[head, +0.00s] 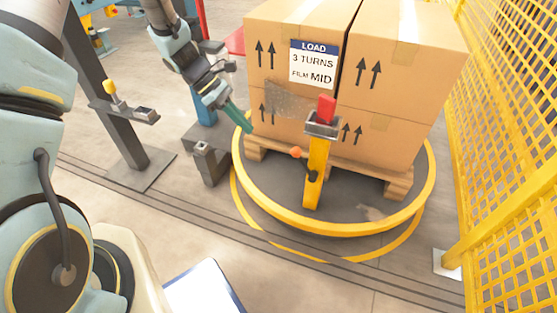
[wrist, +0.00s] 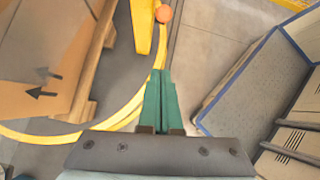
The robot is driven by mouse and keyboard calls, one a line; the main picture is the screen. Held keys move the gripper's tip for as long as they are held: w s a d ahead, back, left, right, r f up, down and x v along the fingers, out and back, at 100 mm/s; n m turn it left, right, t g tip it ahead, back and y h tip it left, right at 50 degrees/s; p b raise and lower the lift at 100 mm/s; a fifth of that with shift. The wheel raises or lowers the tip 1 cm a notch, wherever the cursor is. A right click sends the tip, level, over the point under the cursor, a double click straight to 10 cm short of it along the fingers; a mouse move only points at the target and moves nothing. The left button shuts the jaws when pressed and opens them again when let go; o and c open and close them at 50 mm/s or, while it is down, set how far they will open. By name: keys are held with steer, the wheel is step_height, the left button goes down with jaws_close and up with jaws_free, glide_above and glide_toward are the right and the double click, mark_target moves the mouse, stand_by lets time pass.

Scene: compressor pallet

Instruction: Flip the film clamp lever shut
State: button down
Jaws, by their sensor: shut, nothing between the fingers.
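A yellow post (head: 316,170) stands at the front of the turntable, with a red block (head: 326,108) in a grey bracket on top. An orange ball knob (head: 296,152) sits at the post's left side, apparently the end of the clamp lever; the lever's arm is too small to make out. In the wrist view the knob (wrist: 164,14) is at the top, beside the yellow post (wrist: 142,24). My gripper (head: 247,128) has green fingers, shut and empty, left of the knob and apart from it. Its closed fingertips (wrist: 160,73) point toward the knob in the wrist view.
Cardboard boxes (head: 415,100) stand on a wooden pallet (head: 385,180) on the yellow-rimmed turntable (head: 270,218), close to my gripper. A grey post (head: 210,160) stands to its left. Yellow mesh fencing (head: 510,130) closes the right side.

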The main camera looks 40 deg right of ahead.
stand_by(0.3)
steer(key=b, duration=0.2)
glide_toward(303, 164)
steer(key=shift+w+d+f, duration=0.1)
steer(key=shift+w+f, duration=0.05)
steer(key=shift+f, duration=0.7)
steer(key=shift+w+d+f, duration=0.1)
steer(key=shift+w+f, duration=0.05)
steer(key=shift+f, duration=0.75)
steer(key=shift+r+p, duration=0.1)
steer(key=shift+p, duration=0.25)
steer(key=shift+s+d+r+t+y+p, duration=0.15)
steer(key=shift+s+r+t+y+p, duration=0.15)
steer(key=shift+p, duration=0.35)
